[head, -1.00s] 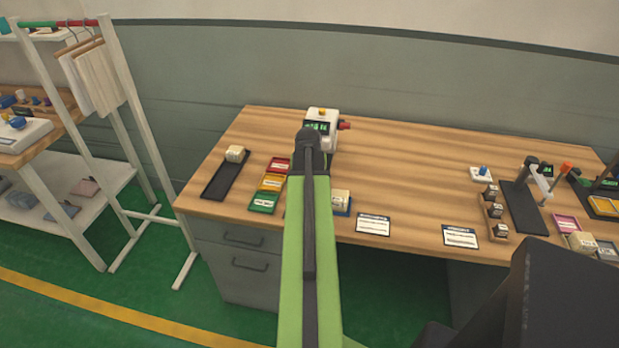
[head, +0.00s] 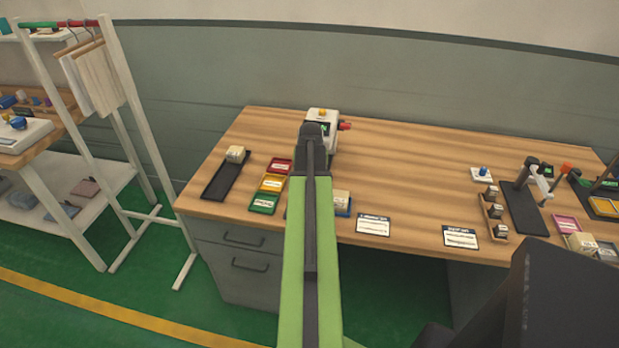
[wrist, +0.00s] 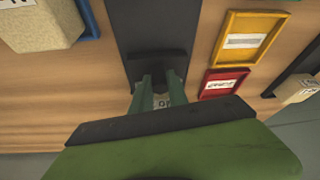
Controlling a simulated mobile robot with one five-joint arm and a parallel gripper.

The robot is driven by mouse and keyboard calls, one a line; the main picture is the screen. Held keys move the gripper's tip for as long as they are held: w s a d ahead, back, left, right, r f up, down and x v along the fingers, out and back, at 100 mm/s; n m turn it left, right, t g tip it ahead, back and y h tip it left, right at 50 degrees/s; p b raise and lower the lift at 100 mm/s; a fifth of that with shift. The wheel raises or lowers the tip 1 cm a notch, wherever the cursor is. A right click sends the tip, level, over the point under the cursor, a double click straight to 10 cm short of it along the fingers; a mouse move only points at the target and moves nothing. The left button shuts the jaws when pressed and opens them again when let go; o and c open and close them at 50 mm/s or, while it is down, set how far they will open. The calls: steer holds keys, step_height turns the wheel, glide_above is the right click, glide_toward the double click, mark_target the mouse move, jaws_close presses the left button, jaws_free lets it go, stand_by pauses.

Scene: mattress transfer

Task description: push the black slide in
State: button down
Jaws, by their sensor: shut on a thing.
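The black slide (wrist: 150,25) is a flat dark strip running from the top of the wrist view toward my gripper, with a raised black crosspiece (wrist: 160,64) across it. My gripper (wrist: 160,90) has its green fingers at this crosspiece, shut on a dark part at the slide's end. A small pale label shows between the fingers. The slide is hidden behind my arm there.
Red (head: 279,166), yellow (head: 272,183) and green (head: 264,203) trays lie left of my arm, beside a long black tray (head: 222,184) with a cream block. Another cream block (head: 341,197) is close on the right. Two cards lie farther right on the desk.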

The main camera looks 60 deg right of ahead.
steer(key=shift+w+d, duration=0.3)
steer(key=shift+d, duration=0.6)
steer(key=c, duration=1.3)
jaws_free()
steer(key=p+v, duration=1.6)
steer(key=v, duration=0.1)
steer(key=shift+r, duration=0.2)
